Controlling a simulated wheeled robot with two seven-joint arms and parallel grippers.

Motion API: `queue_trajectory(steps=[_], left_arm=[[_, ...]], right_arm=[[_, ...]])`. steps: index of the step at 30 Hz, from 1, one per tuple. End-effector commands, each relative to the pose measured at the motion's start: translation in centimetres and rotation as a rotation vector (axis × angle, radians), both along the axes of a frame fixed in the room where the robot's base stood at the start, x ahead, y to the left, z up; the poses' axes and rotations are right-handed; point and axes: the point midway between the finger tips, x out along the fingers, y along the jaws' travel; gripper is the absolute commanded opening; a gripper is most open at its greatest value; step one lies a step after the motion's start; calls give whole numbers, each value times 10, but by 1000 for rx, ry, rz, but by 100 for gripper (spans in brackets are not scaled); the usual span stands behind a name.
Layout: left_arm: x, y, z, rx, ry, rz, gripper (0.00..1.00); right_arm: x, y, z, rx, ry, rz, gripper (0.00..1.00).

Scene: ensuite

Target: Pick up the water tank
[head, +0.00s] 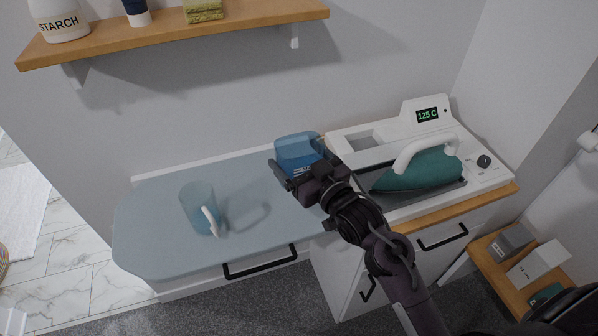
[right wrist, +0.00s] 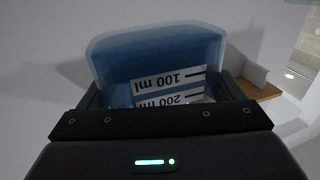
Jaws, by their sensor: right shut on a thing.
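The water tank is a clear blue container (head: 297,148) near the back right of the ironing surface, beside the iron station. In the right wrist view the tank (right wrist: 155,55) fills the space between the fingers, with labels reading 100 ml and 200 ml upside down. My right gripper (head: 304,172) is shut on the tank, its fingers at either side. Whether the tank touches the surface below is hard to tell. My left gripper is not in view.
A clear blue jug (head: 198,207) with a white handle stands on the blue-grey board (head: 150,240). A teal iron (head: 420,170) rests on the white station (head: 480,183), whose display reads 125 C. A wooden shelf (head: 170,34) hangs above.

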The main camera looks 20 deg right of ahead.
Motion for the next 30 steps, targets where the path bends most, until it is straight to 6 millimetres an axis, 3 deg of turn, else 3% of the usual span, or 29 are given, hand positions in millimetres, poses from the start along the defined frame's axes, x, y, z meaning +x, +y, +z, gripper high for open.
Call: queue_trajectory(steps=[6, 15, 24, 30], left_arm=[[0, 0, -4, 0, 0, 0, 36], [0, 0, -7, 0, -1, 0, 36], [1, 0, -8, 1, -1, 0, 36], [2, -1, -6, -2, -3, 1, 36]], right_arm=[[0, 0, 28, 0, -5, 0, 55], [0, 0, 54, -1, -4, 0, 55], [0, 0, 67, -1, -3, 0, 55], [3, -9, 64, -5, 2, -10, 55]])
